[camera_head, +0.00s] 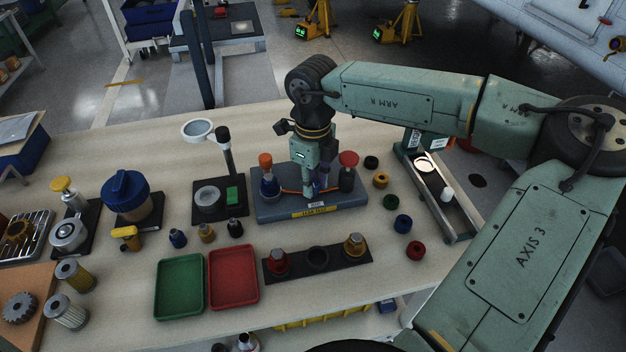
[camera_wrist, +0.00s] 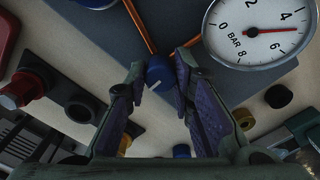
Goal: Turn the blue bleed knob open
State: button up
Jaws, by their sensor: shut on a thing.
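The blue bleed knob (camera_wrist: 159,74) sits between my fingers in the wrist view; a white mark line shows on its top. My gripper (camera_wrist: 160,86) is shut on it, with purple pads at its sides. In the head view my gripper (camera_head: 309,183) points straight down over the grey test stand (camera_head: 278,213), and I cannot make out the knob clearly behind the fingers. A pressure gauge (camera_wrist: 262,28) marked BAR shows in the wrist view, its red needle pointing right, away from 0. Copper-coloured pipes run over the stand.
On the stand, an orange-topped part (camera_head: 265,160) rises left of my gripper and a red-topped part (camera_head: 348,159) right. A black strip with fittings (camera_head: 335,262), a red tray (camera_head: 232,277) and a green tray (camera_head: 180,286) lie in front. Several coloured rings lie to the right.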

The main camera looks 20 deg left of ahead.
grip_shut()
jog(key=shift+n+b, duration=0.3)
jog(key=n+b, duration=0.2)
jog(key=shift+f+n, duration=0.15)
jog(key=shift+n, duration=0.15)
jog(key=n+b, duration=0.2)
jog(key=n, duration=0.1)
jog(key=shift+n, duration=0.4)
jog(key=n+b, duration=0.2)
jog(key=n, duration=0.1)
jog(key=n+b, duration=0.1)
jog(key=n, duration=0.3)
jog(key=shift+r+n+b, duration=0.15)
jog(key=shift+n+b, duration=0.15)
jog(key=shift+n, duration=0.65)
jog(key=shift+r+n+b, duration=0.1)
jog(key=shift+n+b, duration=0.15)
jog(key=shift+n, duration=0.7)
